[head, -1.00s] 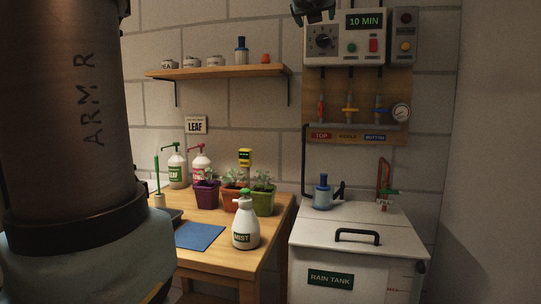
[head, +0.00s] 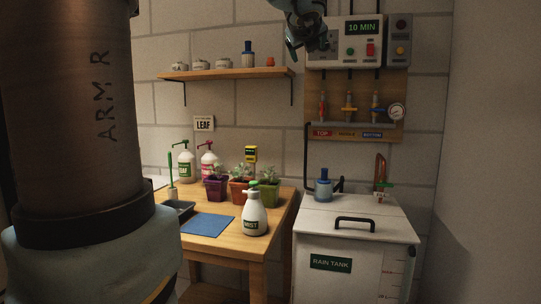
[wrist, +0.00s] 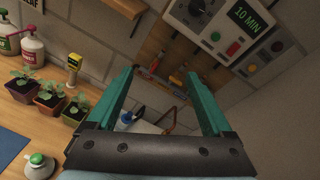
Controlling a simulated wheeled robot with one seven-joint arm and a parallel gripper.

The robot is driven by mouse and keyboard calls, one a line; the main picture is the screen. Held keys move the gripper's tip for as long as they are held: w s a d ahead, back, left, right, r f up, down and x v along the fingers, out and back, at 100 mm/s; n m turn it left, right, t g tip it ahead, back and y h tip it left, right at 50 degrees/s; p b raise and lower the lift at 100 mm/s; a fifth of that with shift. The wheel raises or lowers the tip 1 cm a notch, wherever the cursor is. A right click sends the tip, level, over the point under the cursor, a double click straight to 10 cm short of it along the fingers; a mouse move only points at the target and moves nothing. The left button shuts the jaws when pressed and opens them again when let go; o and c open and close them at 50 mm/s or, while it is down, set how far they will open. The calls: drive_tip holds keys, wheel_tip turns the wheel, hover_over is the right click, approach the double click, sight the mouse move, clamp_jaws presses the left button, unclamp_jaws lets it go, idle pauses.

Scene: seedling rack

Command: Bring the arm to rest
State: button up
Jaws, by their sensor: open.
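My gripper (head: 318,40) shows at the top of the head view, in front of the left part of the timer box (head: 364,40). In the wrist view my gripper (wrist: 158,85) has its two green fingers wide apart with nothing between them. It is open and empty. Past the fingers in the wrist view are the valve board and the rain tank top, both some way off. A large brown arm link of mine fills the left of the head view.
A wooden table (head: 240,243) holds a white mist bottle (head: 255,215), potted seedlings (head: 242,190), a blue mat (head: 207,224) and two pump bottles. A white rain tank (head: 375,250) stands right of it, with a blue bottle (head: 323,187) on its lid. A shelf (head: 225,74) hangs above.

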drive_tip(key=s+a+f+n+g+y+p, duration=0.1)
drive_tip(key=s+a+f+n+g, duration=0.2)
drive_tip(key=f+n, duration=0.45)
drive_tip(key=s+a+f+n+g+y+p, duration=0.15)
drive_tip(key=a+f+n, duration=0.25)
drive_tip(key=f, duration=0.7)
drive_tip(key=s+a+f+n+g+y+p, duration=0.1)
drive_tip(key=a+f+n+g, duration=0.35)
drive_tip(key=f, duration=0.55)
drive_tip(key=s+a+f+n+g, duration=0.2)
drive_tip(key=s+f+n, duration=0.5)
drive_tip(key=s+n, duration=0.1)
drive_tip(key=s+a+f+n+g+p, duration=0.1)
drive_tip(key=s+a+f+n+g, duration=0.2)
drive_tip(key=s+f+n, duration=0.4)
drive_tip(key=shift+s+f+n+h+p, duration=0.3)
drive_tip(key=shift+s+f+n+h, duration=0.1)
drive_tip(key=shift+s, duration=0.65)
